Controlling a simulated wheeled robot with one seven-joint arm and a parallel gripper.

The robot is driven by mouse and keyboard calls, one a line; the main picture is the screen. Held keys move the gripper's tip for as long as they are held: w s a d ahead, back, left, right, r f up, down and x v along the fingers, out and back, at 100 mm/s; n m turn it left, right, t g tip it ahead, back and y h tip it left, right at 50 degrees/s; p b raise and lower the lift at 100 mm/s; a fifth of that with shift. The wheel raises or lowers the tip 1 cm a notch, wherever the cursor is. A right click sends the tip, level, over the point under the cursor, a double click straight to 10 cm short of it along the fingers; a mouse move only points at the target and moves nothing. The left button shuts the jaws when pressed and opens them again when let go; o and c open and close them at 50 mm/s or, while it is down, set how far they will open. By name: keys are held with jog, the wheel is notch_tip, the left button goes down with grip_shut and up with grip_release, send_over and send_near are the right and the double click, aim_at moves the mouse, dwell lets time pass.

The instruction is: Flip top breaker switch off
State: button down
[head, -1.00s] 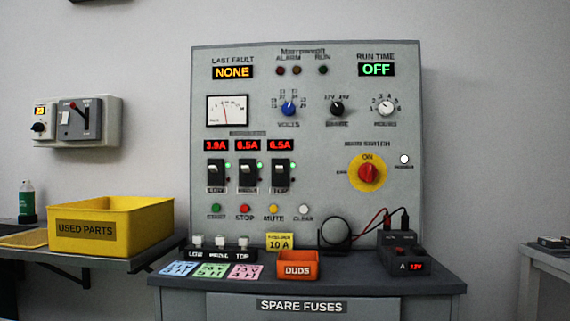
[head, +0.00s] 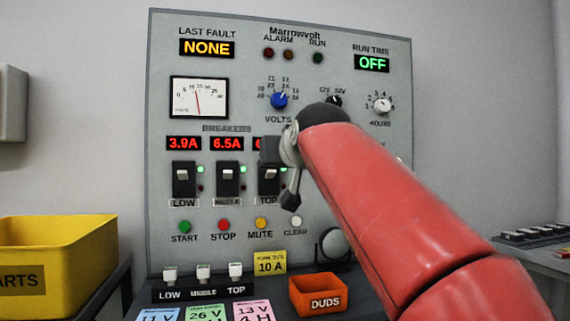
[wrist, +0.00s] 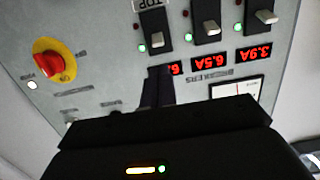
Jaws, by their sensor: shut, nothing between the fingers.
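The TOP breaker switch (head: 268,181) is the rightmost of three black breakers on the grey panel, partly hidden by my arm in the head view. Its pale lever sits toward the upper end. In the wrist view, which shows the panel upside down, the TOP breaker (wrist: 155,30) has a lit green lamp beside it. My gripper (wrist: 158,75) is shut and empty, its fingers in line with this breaker and over its red display. In the head view my gripper (head: 270,151) covers most of that display. Contact with the panel cannot be told.
The LOW breaker (head: 184,179) and MIDDLE breaker (head: 228,180) stand to the left. Push buttons, including STOP (head: 223,225), lie below. An orange DUDS bin (head: 318,295) and fuses stand on the bench. A yellow bin (head: 55,260) is at left.

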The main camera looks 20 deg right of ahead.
aim_at(270, 174)
jog(key=shift+w+d+r, duration=0.1)
jog(key=shift+w+r, duration=0.05)
jog(key=shift+r, duration=0.25)
jog(key=w+f+p, duration=0.1)
jog(key=w+p, duration=0.1)
jog(key=w, duration=0.8)
jog(key=shift+f, duration=0.3)
jog(key=shift+s+f, duration=0.1)
